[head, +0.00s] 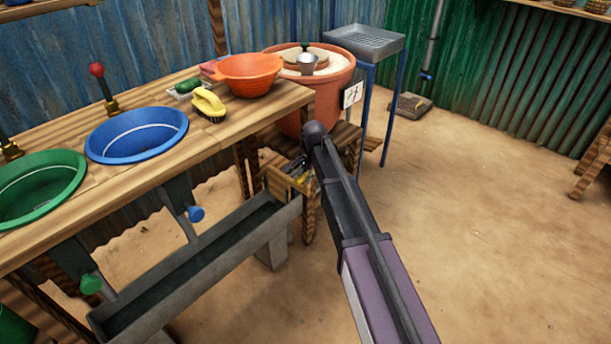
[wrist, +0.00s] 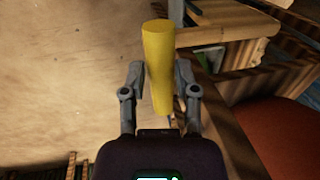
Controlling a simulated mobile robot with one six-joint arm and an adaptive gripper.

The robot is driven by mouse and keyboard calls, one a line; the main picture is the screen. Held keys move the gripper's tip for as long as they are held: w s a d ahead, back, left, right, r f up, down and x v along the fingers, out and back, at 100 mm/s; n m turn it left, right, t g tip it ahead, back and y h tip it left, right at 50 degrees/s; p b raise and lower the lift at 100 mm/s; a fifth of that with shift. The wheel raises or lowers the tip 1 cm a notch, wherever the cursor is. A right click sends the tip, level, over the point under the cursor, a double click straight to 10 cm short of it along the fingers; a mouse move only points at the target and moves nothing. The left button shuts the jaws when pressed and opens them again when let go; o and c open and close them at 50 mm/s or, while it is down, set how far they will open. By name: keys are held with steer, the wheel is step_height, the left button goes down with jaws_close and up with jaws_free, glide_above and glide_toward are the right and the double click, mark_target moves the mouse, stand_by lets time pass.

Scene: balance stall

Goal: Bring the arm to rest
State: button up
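My arm reaches away from the lower middle of the head view, with its rounded dark joint beside a small wooden stand. My gripper (wrist: 160,75) shows in the wrist view with a finger on each side of a yellow cylindrical handle (wrist: 159,55). The fingers appear to touch its sides, so the gripper looks shut on it. A thin part continues from the handle's narrow end towards the palm. In the head view my gripper is mostly hidden behind the joint, and a little yellow (head: 302,180) shows there.
The wooden counter (head: 245,118) at left holds a blue basin (head: 135,150), green basin (head: 40,205), yellow brush (head: 209,103) and orange colander (head: 249,86). A trough (head: 190,262) runs below. A terracotta tub (head: 330,95) stands behind my arm.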

steer(key=shift+o, duration=1)
steer(key=shift+r, duration=0.15)
